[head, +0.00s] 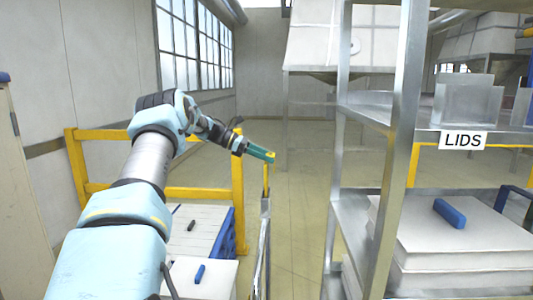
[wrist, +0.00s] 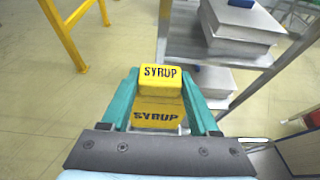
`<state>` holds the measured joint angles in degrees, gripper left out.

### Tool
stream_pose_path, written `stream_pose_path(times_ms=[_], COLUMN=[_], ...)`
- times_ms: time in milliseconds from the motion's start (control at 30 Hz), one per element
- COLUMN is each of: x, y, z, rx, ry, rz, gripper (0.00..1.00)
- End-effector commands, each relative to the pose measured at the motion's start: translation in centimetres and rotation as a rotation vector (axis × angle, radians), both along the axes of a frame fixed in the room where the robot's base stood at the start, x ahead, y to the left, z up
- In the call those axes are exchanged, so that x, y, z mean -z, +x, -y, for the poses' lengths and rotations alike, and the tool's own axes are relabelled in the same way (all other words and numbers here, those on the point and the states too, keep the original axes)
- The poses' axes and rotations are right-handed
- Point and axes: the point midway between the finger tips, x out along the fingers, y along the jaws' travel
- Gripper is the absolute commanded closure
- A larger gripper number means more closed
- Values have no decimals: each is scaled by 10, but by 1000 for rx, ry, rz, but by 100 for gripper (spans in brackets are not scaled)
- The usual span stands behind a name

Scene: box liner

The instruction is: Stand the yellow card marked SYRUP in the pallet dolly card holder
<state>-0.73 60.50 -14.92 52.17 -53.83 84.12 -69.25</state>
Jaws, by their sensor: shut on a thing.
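The yellow card (wrist: 158,115) has SYRUP printed in black on two faces turned toward the wrist camera. My gripper (wrist: 160,78) is shut on it, with one teal finger on each side. In the head view my gripper (head: 265,155) is held out in mid-air, and only a small yellow bit of the card (head: 271,156) shows at the fingertips. Just below, a thin yellow upright (head: 266,180) rises from a metal frame (head: 263,235). I cannot tell whether this is the pallet dolly's card holder, or whether the card touches it.
A yellow rail (head: 205,192) is at the left, by pale stacks with small dark and blue blocks. The floor (head: 305,210) between is clear.

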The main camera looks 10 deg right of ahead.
Motion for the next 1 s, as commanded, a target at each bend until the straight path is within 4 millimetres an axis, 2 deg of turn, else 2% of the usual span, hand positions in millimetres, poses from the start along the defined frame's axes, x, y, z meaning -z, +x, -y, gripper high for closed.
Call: stream_pose_path(times_ms=[100, 600, 1000], x=[13, 46, 56], y=[0, 0, 0], z=[0, 0, 0], rx=[0, 1, 1], ry=[0, 0, 0], rz=[0, -1, 0], gripper=[100, 100, 100])
